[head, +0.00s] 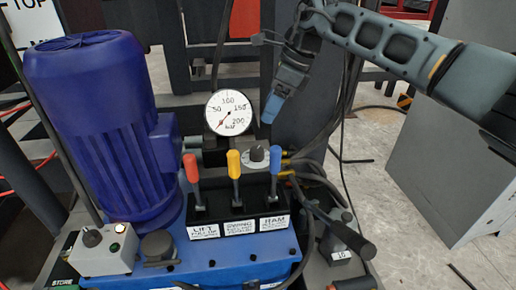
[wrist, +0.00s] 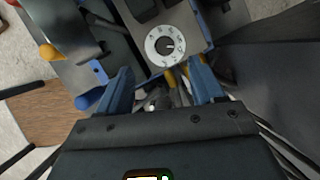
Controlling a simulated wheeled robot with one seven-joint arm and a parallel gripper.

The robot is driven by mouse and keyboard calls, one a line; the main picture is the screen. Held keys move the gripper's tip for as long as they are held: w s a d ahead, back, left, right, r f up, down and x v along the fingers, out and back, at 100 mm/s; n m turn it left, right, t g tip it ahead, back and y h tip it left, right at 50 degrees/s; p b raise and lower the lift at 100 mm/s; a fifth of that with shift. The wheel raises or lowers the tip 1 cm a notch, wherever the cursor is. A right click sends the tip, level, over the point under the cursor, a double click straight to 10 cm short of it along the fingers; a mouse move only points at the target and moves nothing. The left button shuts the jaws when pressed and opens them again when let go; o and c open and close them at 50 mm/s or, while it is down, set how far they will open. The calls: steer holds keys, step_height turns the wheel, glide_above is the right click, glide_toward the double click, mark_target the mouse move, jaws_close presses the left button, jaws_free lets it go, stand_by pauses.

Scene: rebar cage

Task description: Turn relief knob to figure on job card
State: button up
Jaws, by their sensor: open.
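The relief knob (head: 257,152) is a black knob on a round white dial, behind the levers in the head view. In the wrist view the knob (wrist: 168,46) shows from above, ringed by its scale; the figures are too small to read. My gripper (head: 271,110) is above and slightly right of the knob, pointing down, apart from it. Its two blue fingers (wrist: 162,88) are spread wide with nothing between them, and the knob shows beyond their tips. The round gauge (head: 229,112) is marked up to 200 bar, its needle pointing lower left. I cannot identify a job card.
A red lever (head: 191,168), a yellow lever (head: 234,163) and a blue lever (head: 275,162) stand close to the knob. A large blue motor (head: 95,120) is at left. Hoses (head: 318,178) run at right. A switch box (head: 103,248) sits at front left.

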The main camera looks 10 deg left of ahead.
steer(key=b, duration=0.5)
glide_toward(257, 150)
steer(key=f, duration=0.1)
steer(key=shift+b+x, duration=1.4)
steer(key=shift+x, duration=2.55)
steer(key=shift+a+r, duration=0.1)
steer(key=c, duration=1)
